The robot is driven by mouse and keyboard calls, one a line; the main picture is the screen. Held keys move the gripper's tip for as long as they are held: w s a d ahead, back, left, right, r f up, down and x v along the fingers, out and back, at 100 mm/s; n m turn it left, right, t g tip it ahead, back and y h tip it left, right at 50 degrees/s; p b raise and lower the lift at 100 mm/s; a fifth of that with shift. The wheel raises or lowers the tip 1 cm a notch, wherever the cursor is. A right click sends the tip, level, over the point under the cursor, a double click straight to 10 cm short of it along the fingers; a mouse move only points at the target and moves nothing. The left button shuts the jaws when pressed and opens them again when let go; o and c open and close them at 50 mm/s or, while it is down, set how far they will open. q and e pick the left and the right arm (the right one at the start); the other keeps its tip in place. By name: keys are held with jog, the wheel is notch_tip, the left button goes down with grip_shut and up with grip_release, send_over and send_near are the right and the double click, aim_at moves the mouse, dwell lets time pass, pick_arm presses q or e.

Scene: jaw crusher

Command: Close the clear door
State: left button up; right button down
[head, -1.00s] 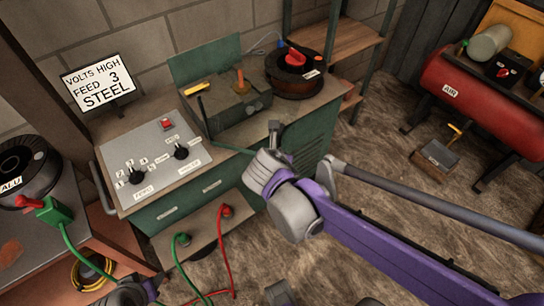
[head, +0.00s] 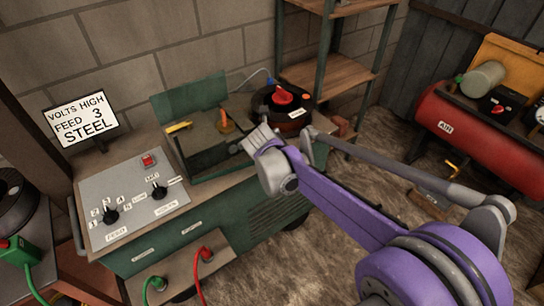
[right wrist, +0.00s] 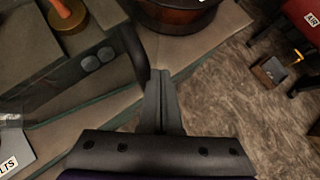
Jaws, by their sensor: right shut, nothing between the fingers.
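A green box (head: 188,104) with a raised green panel at its back stands on the cabinet top in the head view. In the right wrist view, a dark panel edge (right wrist: 70,78) with two round grey knobs lies left of my fingers. My right gripper (head: 239,148) is shut and empty by the box's right front corner; its fingers (right wrist: 160,76) also show near the panel's dark right end. Contact cannot be told. My left gripper is out of view.
A dark round spool (head: 280,110) with a red knob stands right of the box. A grey control panel (head: 135,195) with two dials and a red switch lies at left, below a sign (head: 80,118).

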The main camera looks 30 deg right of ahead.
jog(key=shift+w+d, duration=0.2)
jog(key=shift+w, duration=0.65)
jog(key=shift+w+d, duration=0.2)
jog(key=shift+w, duration=0.65)
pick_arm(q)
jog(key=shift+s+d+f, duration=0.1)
pick_arm(e)
jog(key=shift+s, duration=0.15)
